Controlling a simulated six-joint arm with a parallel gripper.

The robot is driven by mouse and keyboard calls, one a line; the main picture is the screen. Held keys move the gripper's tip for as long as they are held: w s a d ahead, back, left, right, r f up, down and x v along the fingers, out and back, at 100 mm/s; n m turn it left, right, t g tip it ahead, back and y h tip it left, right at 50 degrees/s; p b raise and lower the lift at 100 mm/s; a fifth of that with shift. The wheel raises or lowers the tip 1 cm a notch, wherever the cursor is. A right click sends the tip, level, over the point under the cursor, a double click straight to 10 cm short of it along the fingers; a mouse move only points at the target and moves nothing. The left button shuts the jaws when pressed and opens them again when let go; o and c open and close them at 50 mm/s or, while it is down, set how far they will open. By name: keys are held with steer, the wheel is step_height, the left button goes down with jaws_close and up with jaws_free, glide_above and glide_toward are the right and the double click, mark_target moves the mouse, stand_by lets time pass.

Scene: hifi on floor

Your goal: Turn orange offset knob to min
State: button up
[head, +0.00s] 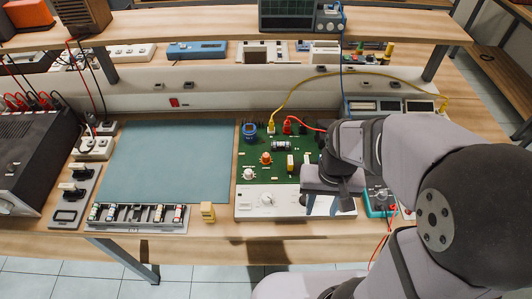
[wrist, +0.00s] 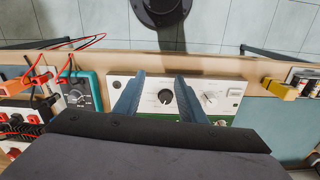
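An orange knob (head: 266,158) stands on the green circuit board (head: 262,178) in the head view; its label and pointer are too small to read. A white control panel (head: 250,212) lies in front of the board and carries a white knob (head: 267,199). My gripper (head: 322,206) is over the panel's right end, to the right of and nearer than the orange knob. In the wrist view its two blue-grey fingers (wrist: 160,80) are apart. A black knob (wrist: 165,97) shows between them; I cannot tell whether they touch it. The orange knob is hidden in the wrist view.
Red and yellow leads (head: 307,124) run from the board's back edge. A teal multimeter (head: 377,196) is at the right, also in the wrist view (wrist: 79,92). A small yellow block (head: 208,212) stands left of the panel. The blue-green mat (head: 165,160) is clear.

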steer(key=w+a+r+m, duration=0.1)
steer(key=w+a+m, duration=0.35)
steer(key=w, duration=0.75)
steer(key=m, duration=0.6)
glide_above(266, 155)
steer(key=shift+f+n, duration=0.25)
steer(key=shift+f, duration=0.65)
steer(key=shift+f, duration=0.15)
steer(key=shift+f+p, duration=1.25)
steer(key=shift+f, duration=2.3)
jaws_close()
